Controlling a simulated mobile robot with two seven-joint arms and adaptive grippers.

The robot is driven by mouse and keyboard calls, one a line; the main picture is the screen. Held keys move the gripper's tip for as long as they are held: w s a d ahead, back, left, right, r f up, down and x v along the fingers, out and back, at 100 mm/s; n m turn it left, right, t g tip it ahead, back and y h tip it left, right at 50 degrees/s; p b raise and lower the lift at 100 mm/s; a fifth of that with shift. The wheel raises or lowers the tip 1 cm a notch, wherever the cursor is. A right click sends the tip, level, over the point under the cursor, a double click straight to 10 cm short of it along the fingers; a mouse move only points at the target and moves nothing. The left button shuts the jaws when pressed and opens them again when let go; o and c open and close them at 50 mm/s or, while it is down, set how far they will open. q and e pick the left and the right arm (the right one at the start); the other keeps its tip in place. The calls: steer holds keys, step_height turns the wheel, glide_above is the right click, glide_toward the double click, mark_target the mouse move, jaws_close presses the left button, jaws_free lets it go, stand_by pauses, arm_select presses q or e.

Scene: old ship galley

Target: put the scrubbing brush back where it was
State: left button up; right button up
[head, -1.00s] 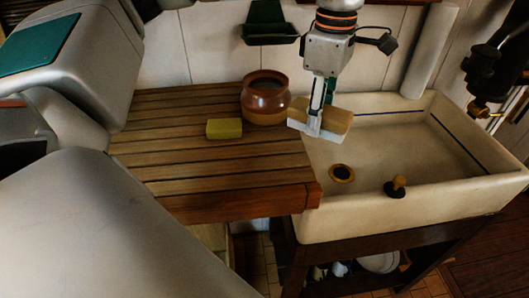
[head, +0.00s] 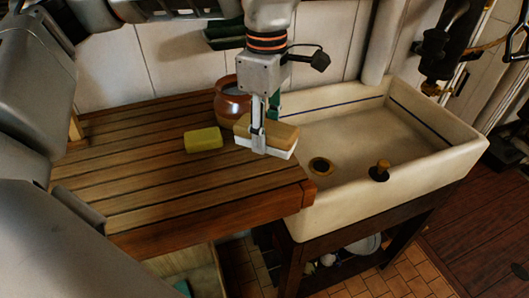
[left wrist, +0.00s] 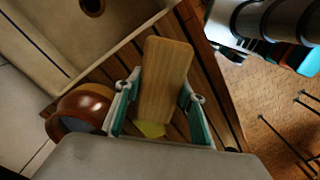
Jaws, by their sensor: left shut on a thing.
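The scrubbing brush (head: 282,134) has a pale wooden back and white bristles facing down. My left gripper (head: 258,138) is shut on it and holds it level over the right end of the slatted wooden drainboard (head: 200,190), by the sink's left rim. Whether the bristles touch the board is hard to tell. In the left wrist view the brush's wooden back (left wrist: 167,70) lies between the two green-padded fingers (left wrist: 160,108). My right gripper does not show.
A yellow sponge (head: 203,139) lies left of the brush. A brown pot (head: 228,100) stands behind it, partly hidden by the gripper. A green wall holder (head: 222,38) hangs above. The white sink (head: 400,130) at right holds a stopper (head: 380,171). The board's front left is clear.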

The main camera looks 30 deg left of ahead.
mark_target(266, 163)
arm_select(q)
steer(key=shift+f, duration=2.75)
steer(key=shift+f, duration=0.1)
steer(key=shift+f, duration=0.1)
steer(key=o, duration=1.6)
steer(key=shift+c, duration=0.2)
step_height(266, 163, up, 12)
steer(key=shift+r, duration=0.25)
